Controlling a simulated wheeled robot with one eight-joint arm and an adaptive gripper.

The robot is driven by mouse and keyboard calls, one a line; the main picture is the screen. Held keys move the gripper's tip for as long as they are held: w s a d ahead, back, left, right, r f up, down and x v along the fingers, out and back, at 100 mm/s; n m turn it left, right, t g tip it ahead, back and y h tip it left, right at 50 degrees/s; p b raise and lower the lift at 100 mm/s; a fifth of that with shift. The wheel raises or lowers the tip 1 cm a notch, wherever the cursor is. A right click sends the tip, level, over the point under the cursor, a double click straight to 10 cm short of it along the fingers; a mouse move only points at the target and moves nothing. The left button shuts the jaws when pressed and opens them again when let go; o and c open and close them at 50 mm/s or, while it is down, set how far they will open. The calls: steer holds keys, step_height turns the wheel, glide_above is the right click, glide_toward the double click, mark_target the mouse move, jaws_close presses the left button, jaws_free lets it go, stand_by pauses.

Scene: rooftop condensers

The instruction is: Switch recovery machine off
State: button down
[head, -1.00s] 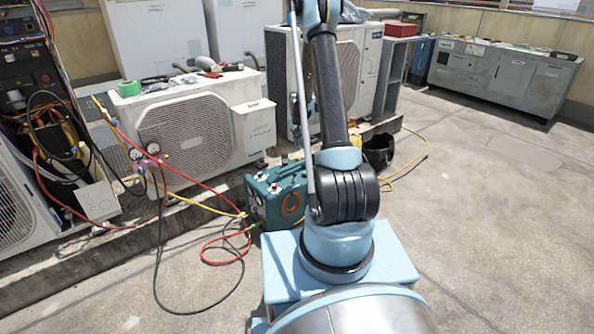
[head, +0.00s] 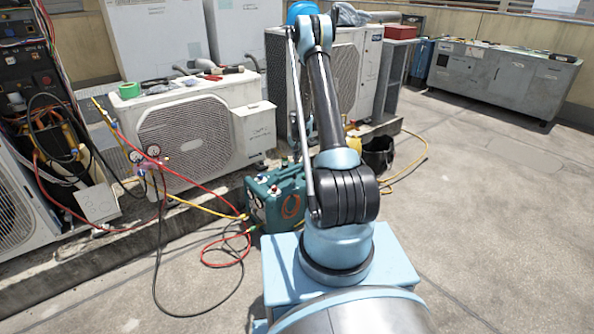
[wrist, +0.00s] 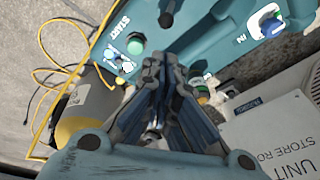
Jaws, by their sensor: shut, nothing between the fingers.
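The recovery machine (head: 275,198) is a teal box on the ground just left of my arm in the head view. In the wrist view its teal panel (wrist: 205,35) fills the top, with the words START and IN. A green button (wrist: 135,41), a dark round knob (wrist: 166,20), and a blue-and-white fitting (wrist: 271,26) show on it. My gripper (wrist: 160,63) is shut and empty, its tips over the panel's near edge, below the knob. I cannot tell whether they touch it.
A grey and yellow cylinder (wrist: 88,108) and a yellow hose (wrist: 42,78) lie beside the panel. A white lettered box (wrist: 275,140) is at right. Red and yellow hoses run from the gauges (head: 143,156). Open floor (head: 490,220) lies right.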

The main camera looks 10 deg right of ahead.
steer(key=shift+x, duration=4.95)
